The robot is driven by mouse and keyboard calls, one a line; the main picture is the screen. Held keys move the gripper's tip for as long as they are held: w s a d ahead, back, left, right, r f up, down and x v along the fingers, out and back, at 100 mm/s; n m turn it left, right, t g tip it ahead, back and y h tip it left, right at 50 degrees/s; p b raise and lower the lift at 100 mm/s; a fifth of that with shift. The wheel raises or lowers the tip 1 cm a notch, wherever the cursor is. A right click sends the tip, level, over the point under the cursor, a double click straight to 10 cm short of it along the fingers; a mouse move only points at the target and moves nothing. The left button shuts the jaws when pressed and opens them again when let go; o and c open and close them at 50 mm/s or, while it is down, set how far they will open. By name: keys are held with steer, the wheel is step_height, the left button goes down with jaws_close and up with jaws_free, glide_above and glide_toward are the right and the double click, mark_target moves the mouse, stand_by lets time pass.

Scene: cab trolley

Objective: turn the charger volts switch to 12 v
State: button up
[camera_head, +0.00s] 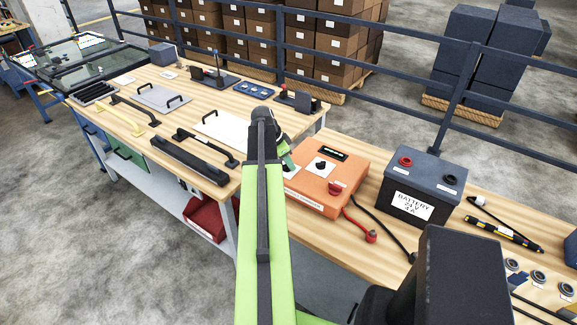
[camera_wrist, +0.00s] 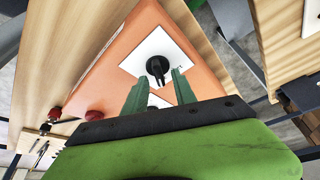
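The orange charger (camera_head: 312,192) lies on the wooden bench, with a black knob on a white plate (camera_head: 321,167) and another white plate partly hidden by my arm. In the wrist view a black rotary knob (camera_wrist: 157,67) stands on a white plate (camera_wrist: 140,62) on the charger's orange face (camera_wrist: 108,75). My gripper (camera_wrist: 158,79) is open; its two green fingers are either side of the knob's near end, with gaps visible. It also shows in the head view (camera_head: 287,160), over the charger's left part. The volts markings are too small to read.
A dark battery (camera_head: 425,187) labelled 24 V stands right of the charger. A red clamp (camera_head: 371,236) and cables lie in front of it. A tester (camera_head: 503,232) lies further right. The left bench (camera_head: 165,130) holds handles and plates. A railing (camera_head: 380,35) runs behind.

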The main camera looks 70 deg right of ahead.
jaws_close()
